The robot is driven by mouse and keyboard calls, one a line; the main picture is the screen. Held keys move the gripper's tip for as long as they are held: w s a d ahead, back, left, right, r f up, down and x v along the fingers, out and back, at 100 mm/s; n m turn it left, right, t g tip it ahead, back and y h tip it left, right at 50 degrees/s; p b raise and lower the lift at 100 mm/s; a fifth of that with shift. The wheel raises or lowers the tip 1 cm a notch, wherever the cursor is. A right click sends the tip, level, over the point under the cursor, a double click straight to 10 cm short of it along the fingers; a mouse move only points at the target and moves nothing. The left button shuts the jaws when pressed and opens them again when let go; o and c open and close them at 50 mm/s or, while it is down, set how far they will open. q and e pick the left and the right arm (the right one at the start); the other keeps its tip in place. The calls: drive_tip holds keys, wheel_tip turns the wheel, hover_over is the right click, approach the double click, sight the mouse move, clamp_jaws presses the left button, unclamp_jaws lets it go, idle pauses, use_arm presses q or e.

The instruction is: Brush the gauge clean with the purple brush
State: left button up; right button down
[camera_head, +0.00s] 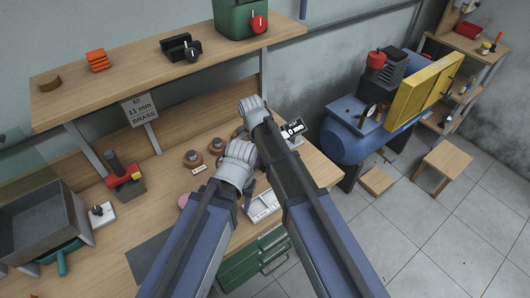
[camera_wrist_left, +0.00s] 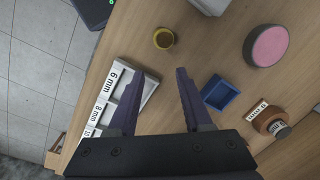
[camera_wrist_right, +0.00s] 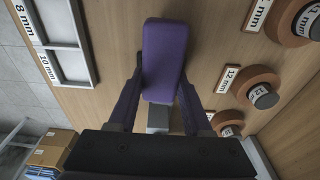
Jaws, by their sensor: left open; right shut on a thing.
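The purple brush (camera_wrist_right: 165,50) fills the middle of the right wrist view, a block between the two fingers of my right gripper (camera_wrist_right: 160,78), which is shut on it. A grey block (camera_wrist_right: 158,118) shows just below the brush. My left gripper (camera_wrist_left: 162,77) is open and empty above the bench; in the head view its hand (camera_head: 237,165) is the lower one. My arms hide the fingertips of my right gripper in the head view.
A white labelled tray (camera_wrist_left: 118,92), a yellow cup (camera_wrist_left: 163,39), a blue tray (camera_wrist_left: 220,93) and a pink disc (camera_wrist_left: 269,46) lie beneath my left gripper. Brown ringed parts (camera_wrist_right: 255,86) line the right side. A blue compressor (camera_head: 350,140) stands beyond the bench.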

use_arm(q)
drive_tip(key=shift+r, duration=0.1)
use_arm(e)
drive_tip(key=shift+w+a+r, duration=0.1)
drive_tip(key=shift+a, duration=0.15)
use_arm(q)
drive_tip(key=shift+s, duration=0.1)
use_arm(e)
drive_tip(key=shift+w+d, duration=0.45)
drive_tip(key=shift+d, duration=0.3)
drive_tip(key=shift+w+d, duration=0.45)
drive_tip(key=shift+d, duration=0.3)
drive_tip(key=shift+w, duration=0.1)
drive_tip(key=shift+w+d, duration=0.45)
drive_tip(key=shift+d, duration=0.25)
drive_tip(key=shift+w+d, duration=0.45)
drive_tip(key=shift+d, duration=0.2)
use_arm(q)
drive_tip(key=shift+a, duration=0.1)
use_arm(e)
drive_tip(key=shift+w, duration=0.1)
drive_tip(key=shift+r, duration=0.1)
